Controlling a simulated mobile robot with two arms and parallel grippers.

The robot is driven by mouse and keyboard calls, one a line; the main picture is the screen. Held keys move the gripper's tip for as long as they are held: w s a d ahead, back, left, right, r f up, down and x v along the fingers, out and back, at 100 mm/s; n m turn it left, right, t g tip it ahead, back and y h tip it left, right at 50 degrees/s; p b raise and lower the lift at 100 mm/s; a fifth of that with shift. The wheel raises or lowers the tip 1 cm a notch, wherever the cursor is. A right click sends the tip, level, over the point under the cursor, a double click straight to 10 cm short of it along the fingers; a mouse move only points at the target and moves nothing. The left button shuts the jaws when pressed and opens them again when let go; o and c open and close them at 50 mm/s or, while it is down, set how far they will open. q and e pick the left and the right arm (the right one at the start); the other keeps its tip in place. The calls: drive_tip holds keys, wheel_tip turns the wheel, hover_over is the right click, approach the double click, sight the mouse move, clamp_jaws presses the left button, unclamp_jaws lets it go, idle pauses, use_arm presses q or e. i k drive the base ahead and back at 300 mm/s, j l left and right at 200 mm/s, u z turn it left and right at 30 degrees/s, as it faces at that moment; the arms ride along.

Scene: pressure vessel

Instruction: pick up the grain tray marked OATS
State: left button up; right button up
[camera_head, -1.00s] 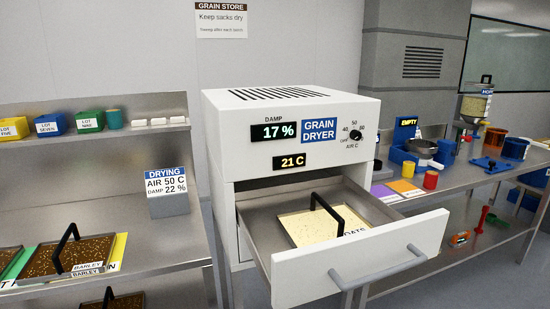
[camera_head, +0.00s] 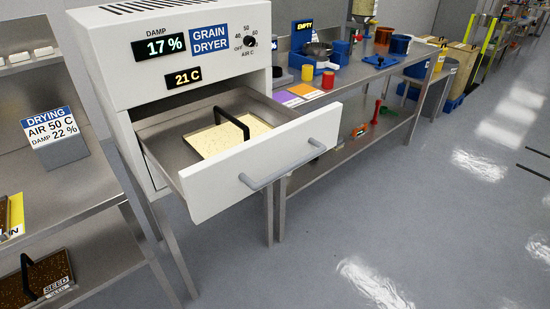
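The grain tray (camera_head: 220,141) holds pale grain and has a black arched handle (camera_head: 233,121). It sits inside the open drawer (camera_head: 165,143) of the grain dryer (camera_head: 110,43). In the earlier frame its front label reads OATS; now the drawer front hides that label. The drawer front (camera_head: 212,186) is white with a grey bar handle (camera_head: 285,163). The dryer displays read 17 % and 21 C. Neither of my grippers is in view.
A steel shelf with a DRYING sign (camera_head: 52,128) and a SEED tray (camera_head: 40,279) stands at the left. A steel bench (camera_head: 345,78) with yellow and red cups, blue bins and coloured cards stands right of the dryer. Grey floor (camera_head: 400,190) is open at the right.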

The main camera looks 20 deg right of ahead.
sight(205, 143)
drive_tip(key=i+j, duration=0.25)
drive_tip(key=j, duration=0.15)
drive_tip(key=i+j, duration=0.2)
drive_tip(key=j, duration=0.25)
drive_tip(key=i+j+z, duration=0.15)
drive_tip(key=j+z, duration=0.25)
drive_tip(key=i+j+z, duration=0.1)
drive_tip(key=z, duration=0.35)
drive_tip(key=j+z, duration=0.4)
